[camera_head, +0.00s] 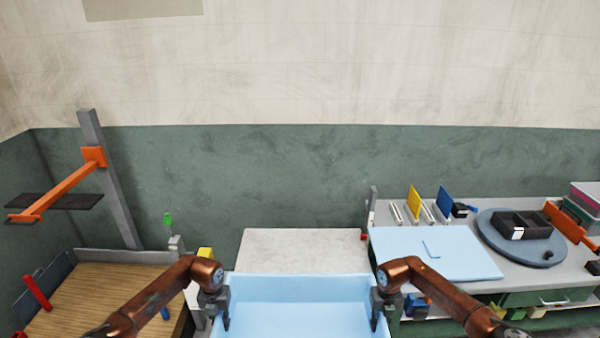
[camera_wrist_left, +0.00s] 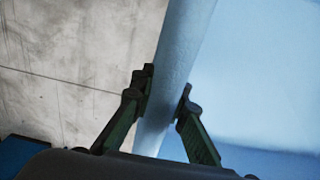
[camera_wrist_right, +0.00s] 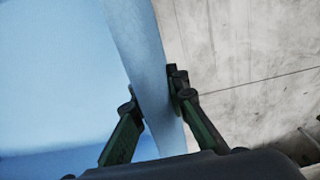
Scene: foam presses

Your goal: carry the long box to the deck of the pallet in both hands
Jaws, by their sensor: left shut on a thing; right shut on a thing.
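The long box is a light blue open-topped box (camera_head: 300,290) at the bottom middle of the head view, between my two arms. My left gripper (camera_head: 219,308) is shut on its left wall; in the left wrist view the fingers (camera_wrist_left: 168,108) pinch the blue wall (camera_wrist_left: 185,50) from both sides. My right gripper (camera_head: 382,308) is shut on its right wall; in the right wrist view the fingers (camera_wrist_right: 155,100) pinch that wall (camera_wrist_right: 145,45). The box's lower part is cut off by the frame. I cannot make out a pallet for certain.
A pale slab top (camera_head: 303,247) lies just beyond the box. A workbench (camera_head: 552,268) at right carries a light blue sheet (camera_head: 435,253) and a round blue turntable (camera_head: 530,256) with a black tray. A wooden-topped table (camera_head: 105,293) with an orange-armed post (camera_head: 110,180) stands at left.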

